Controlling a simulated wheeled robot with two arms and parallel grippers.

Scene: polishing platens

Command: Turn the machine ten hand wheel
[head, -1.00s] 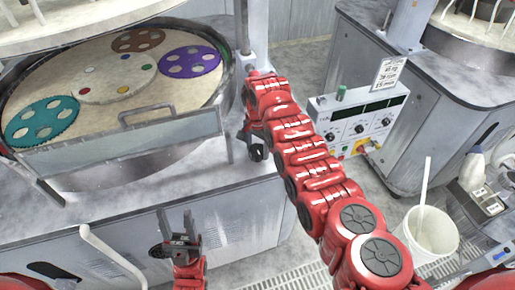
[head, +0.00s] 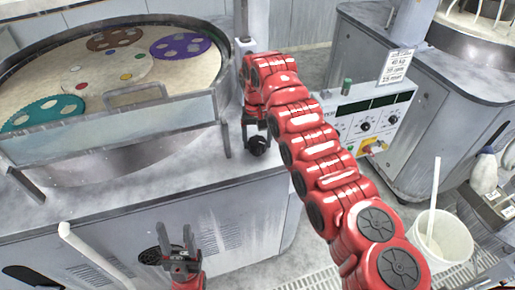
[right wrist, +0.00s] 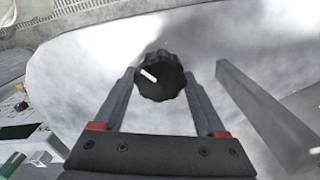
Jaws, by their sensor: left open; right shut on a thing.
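The hand wheel is a small dark knob (head: 258,146) at the edge of the machine's worktop, below the corner of the round polishing basin. In the right wrist view the black lobed wheel (right wrist: 161,77) shows a white mark on its face. My right gripper (head: 250,122) reaches down to it, with one finger on each side, shut on the wheel. In the right wrist view its fingertips (right wrist: 160,84) flank the wheel. My left gripper (head: 176,240) is open and empty, low in front of the machine's cabinet. No machine number is readable.
The basin (head: 199,104) holds a pale platen with teal, brown and purple carriers. A control box (head: 360,118) with knobs stands right of my right arm. A white bucket (head: 442,240) stands at lower right. A grey bar (right wrist: 262,115) lies right of the right gripper.

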